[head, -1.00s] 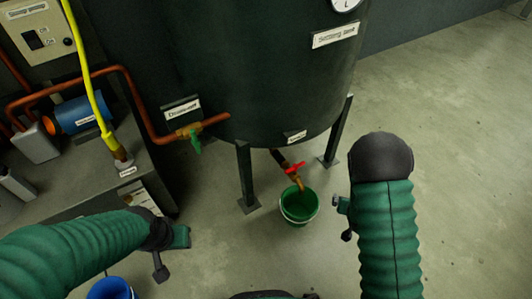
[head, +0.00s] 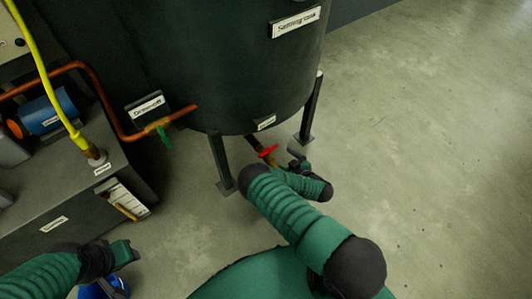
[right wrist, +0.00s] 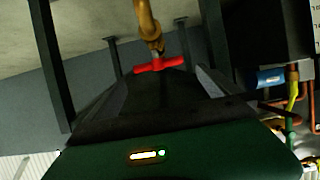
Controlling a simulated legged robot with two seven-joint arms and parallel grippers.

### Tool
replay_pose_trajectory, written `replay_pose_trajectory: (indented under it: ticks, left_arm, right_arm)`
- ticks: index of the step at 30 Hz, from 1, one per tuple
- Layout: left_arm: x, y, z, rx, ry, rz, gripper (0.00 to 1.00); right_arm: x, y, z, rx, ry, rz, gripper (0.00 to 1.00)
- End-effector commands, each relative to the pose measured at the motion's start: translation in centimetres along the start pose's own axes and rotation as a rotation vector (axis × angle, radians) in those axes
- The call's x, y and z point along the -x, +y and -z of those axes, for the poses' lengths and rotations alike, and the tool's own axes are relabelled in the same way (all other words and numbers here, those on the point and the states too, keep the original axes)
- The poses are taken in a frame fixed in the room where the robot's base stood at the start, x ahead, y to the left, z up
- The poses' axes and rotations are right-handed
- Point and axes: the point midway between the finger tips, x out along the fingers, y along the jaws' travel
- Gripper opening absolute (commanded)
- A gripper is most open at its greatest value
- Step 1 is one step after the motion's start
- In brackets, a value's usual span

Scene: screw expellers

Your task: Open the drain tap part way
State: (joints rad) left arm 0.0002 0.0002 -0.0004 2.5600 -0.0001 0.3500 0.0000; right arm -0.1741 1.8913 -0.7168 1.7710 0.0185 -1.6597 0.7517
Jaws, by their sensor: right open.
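The drain tap has a red T-handle (head: 268,151) on a short brass pipe under the dark settling tank (head: 235,80). In the right wrist view the red handle (right wrist: 158,65) lies crosswise below the brass pipe (right wrist: 150,25), just beyond the gripper. My right gripper (head: 298,164) is open and empty, close beside the handle on its right; I cannot tell whether it touches. My right arm covers the green bucket below the tap. My left gripper (head: 132,252) is at the lower left, away from the tank; its jaws are not clear.
Tank legs (head: 222,162) stand on both sides of the tap. A second tap with a green handle (head: 165,135) sits on the copper pipe at left. A blue bucket (head: 105,288) is under my left arm. Floor at right is clear.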

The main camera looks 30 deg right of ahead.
Motion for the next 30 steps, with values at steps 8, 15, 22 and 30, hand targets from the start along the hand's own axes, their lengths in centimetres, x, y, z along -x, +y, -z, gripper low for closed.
replay_pose_trajectory:
  ticks: [8, 15, 22, 30]
  left_arm:
    - [-3.5, 0.0, -0.8, -0.001, 0.000, 0.000, 0.36]
    - [-4.0, 0.0, -0.9, 0.000, 0.000, 0.000, 0.36]
    - [-3.9, 0.0, -0.9, 0.000, 0.000, 0.000, 0.36]
    - [-4.0, 0.0, -0.9, -0.001, 0.000, 0.000, 0.36]
  right_arm:
    - [-6.9, -0.1, -0.4, 0.001, 0.001, 0.002, 1.00]
    - [-8.8, 0.0, 0.0, 0.000, 0.000, -0.002, 1.00]
    - [-8.8, 0.0, 0.0, -0.001, -0.001, -0.002, 0.97]
    - [-8.8, 0.1, 0.0, -0.001, -0.001, -0.003, 0.62]
